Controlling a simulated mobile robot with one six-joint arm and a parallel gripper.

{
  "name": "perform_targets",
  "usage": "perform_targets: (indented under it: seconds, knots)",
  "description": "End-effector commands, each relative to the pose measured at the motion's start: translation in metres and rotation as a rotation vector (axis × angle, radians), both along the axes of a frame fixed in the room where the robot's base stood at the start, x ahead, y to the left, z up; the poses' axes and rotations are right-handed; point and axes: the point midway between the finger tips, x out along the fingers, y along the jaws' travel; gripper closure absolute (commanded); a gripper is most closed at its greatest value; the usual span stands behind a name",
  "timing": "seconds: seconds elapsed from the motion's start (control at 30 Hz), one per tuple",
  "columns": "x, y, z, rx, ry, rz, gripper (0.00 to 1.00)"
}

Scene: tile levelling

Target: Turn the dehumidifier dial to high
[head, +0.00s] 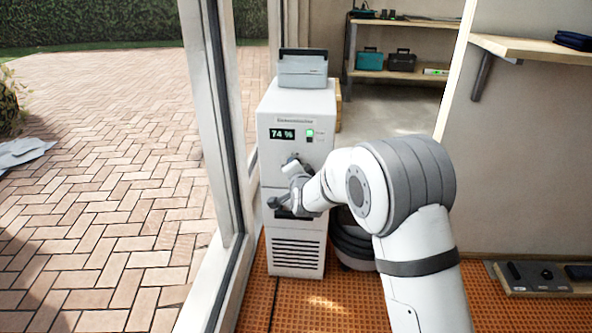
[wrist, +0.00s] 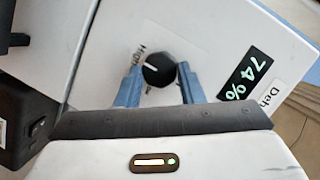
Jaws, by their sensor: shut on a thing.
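The dehumidifier (head: 292,235) is a tall white cabinet beside the glass door frame. Its display (head: 282,134) reads 74 %, with a green light to the right of it. The display (wrist: 245,85) also shows tilted in the wrist view. In the wrist view the black dial (wrist: 158,71) has a white mark that points left, towards the printed word "High" (wrist: 135,57). My gripper (head: 291,160) is at the cabinet's front below the display. Its two blue-grey fingers are shut on the dial, one at each side. In the head view my gripper hides the dial.
A grey box (head: 303,72) sits on top of the cabinet. The door frame (head: 213,130) stands close on the left. A dark round thing (head: 352,240) stands on the orange floor right of the cabinet, partly behind my arm. Shelves (head: 515,46) are at the right and back.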

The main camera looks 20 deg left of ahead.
Motion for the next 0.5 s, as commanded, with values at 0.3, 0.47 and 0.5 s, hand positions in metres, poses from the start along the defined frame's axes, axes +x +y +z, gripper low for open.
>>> perform_targets:
  seconds: [0.3, 0.47, 0.5]
  knots:
    - [0.0005, -0.0005, 0.0001, 0.001, -0.001, -0.002, 0.44]
    - [0.0003, -0.0004, 0.0001, 0.001, 0.000, -0.001, 0.44]
    - [0.0002, -0.0004, 0.0003, 0.000, -0.001, -0.001, 0.44]
